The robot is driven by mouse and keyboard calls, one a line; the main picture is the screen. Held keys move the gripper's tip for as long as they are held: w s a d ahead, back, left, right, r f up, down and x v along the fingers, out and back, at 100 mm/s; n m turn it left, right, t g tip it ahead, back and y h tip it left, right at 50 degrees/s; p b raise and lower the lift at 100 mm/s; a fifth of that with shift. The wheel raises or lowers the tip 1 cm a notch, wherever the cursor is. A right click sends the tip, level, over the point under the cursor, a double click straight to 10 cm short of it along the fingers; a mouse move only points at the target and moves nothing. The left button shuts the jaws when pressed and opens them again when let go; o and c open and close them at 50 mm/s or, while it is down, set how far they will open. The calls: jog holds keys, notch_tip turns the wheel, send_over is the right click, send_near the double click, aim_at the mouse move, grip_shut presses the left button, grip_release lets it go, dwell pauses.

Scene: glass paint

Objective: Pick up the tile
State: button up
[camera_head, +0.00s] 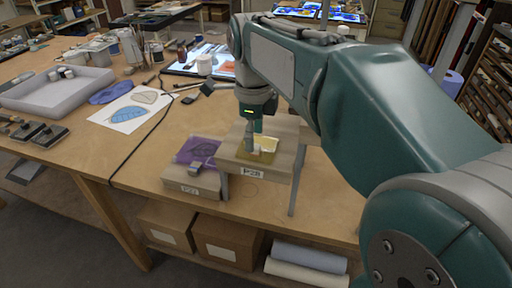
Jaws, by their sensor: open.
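A yellow-olive glass tile (262,157) lies on a small raised wooden stand (282,163) with a paper label on its front edge. A pale piece shows on the tile's middle. A purple tile (190,149) with a dark pattern lies on a lower block (180,180) to the left, with a small grey metal piece over its front edge. The task does not say which tile is meant. My gripper (250,146) points down over the back left part of the yellow tile. It is open; whether its fingers touch the tile is unclear.
A grey tray (62,97) with small jars stands at the left. A painted leaf sheet (130,110) and a blue piece (112,92) lie beside it. Brushes, jars and a lit panel (203,58) are behind. Cardboard boxes (228,242) sit on the shelf below.

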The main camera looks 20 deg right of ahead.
jog(key=shift+d+f, duration=0.1)
jog(key=shift+f, duration=1.45)
grip_shut()
notch_tip(320, 180, up, 13)
